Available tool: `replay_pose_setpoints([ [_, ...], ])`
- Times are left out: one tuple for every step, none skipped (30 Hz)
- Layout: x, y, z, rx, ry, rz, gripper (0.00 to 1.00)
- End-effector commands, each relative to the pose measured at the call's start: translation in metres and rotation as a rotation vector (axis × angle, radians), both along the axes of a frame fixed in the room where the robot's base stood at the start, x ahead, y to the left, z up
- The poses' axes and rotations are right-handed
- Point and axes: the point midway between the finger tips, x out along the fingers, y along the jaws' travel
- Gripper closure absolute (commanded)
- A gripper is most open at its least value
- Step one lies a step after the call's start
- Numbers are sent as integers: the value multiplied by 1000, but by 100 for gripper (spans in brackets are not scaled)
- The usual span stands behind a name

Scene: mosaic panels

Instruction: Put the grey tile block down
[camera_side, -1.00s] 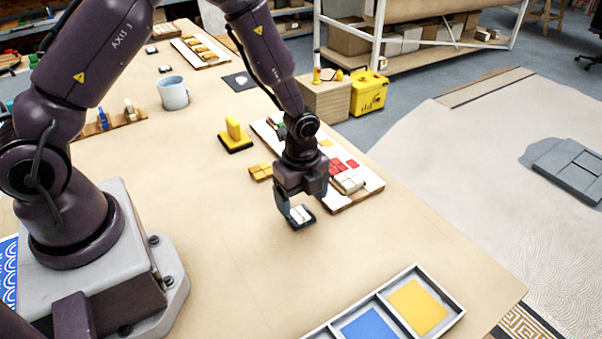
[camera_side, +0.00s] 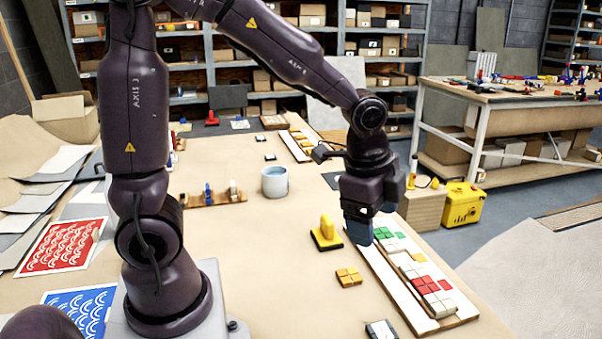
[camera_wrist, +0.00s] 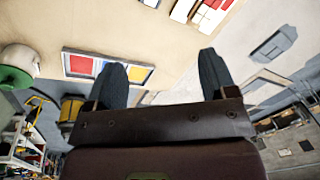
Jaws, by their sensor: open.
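A small block with pale tiles on a dark base (camera_side: 381,330), which I take to be the grey tile block, lies on the table at the bottom edge of the side view, partly cut off. A pale piece at the top edge of the wrist view (camera_wrist: 150,3) may be the same block; I cannot tell. My gripper (camera_side: 370,228) is raised over the far left part of the mosaic panel, well away from the block. In the wrist view my gripper (camera_wrist: 167,75) has its two fingers wide apart with nothing between them.
The mosaic panel (camera_side: 391,289) carries green, yellow, red and white tiles. Left of it are a yellow-handled tool (camera_side: 326,234) and a yellow tile block (camera_side: 349,277). A blue-grey mug (camera_side: 275,182) stands farther back. A tray with coloured squares (camera_wrist: 66,62) shows in the wrist view.

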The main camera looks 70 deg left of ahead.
Motion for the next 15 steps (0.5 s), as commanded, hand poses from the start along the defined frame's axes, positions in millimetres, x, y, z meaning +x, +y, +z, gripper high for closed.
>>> replay_pose_setpoints([
  [-13,1,21,-21,-50,99,22],
  [-22,2,30,-38,-72,163,22],
  [-33,3,42,-63,-102,246,22],
  [-42,4,49,-83,-124,309,22],
  [-50,4,57,-106,-146,370,22],
  [-62,5,65,-136,-172,449,22],
  [-70,5,70,-162,-191,505,22],
  [-78,5,74,-185,-206,557,22],
  [-87,6,79,-216,-226,620,22],
  [-94,6,82,-238,-240,662,22],
  [-100,6,84,-259,-250,700,22],
  [-106,6,86,-284,-262,744,22],
  [-110,6,88,-300,-269,773,22],
  [-114,6,89,-315,-273,798,22],
  [-117,6,90,-330,-280,823,22],
])
